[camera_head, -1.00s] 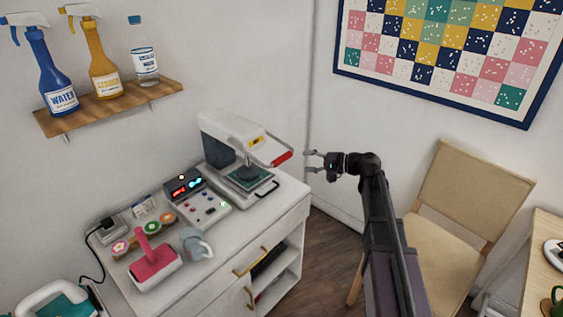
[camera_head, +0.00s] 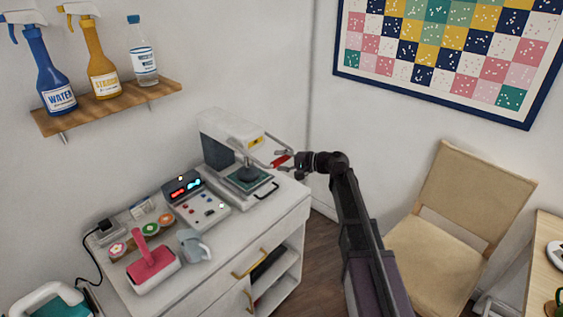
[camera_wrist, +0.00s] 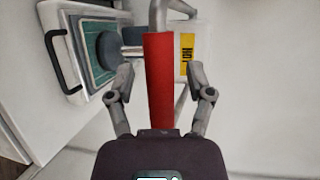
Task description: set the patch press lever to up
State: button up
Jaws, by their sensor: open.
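The patch press (camera_head: 228,140) is a white machine at the back of the cabinet top, with a dark round pad above a green plate (camera_head: 252,184). Its lever has a red grip (camera_head: 280,161) sticking out to the right on a metal arm. My gripper (camera_head: 284,161) is at the red grip from the right. In the wrist view the red grip (camera_wrist: 159,75) lies between the two open fingers of my gripper (camera_wrist: 158,78), with a gap on both sides. The pad and green plate (camera_wrist: 98,48) show at the upper left there, near a yellow HOT label (camera_wrist: 187,47).
A control box (camera_head: 197,203) with lit displays stands in front of the press. A pink-handled tool (camera_head: 152,265) and a grey cup (camera_head: 194,245) are nearer on the cabinet top. A wooden chair (camera_head: 455,210) stands at the right. The wall is close behind the press.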

grip_shut()
jog(key=shift+a+r, duration=0.1)
jog(key=shift+r, duration=0.1)
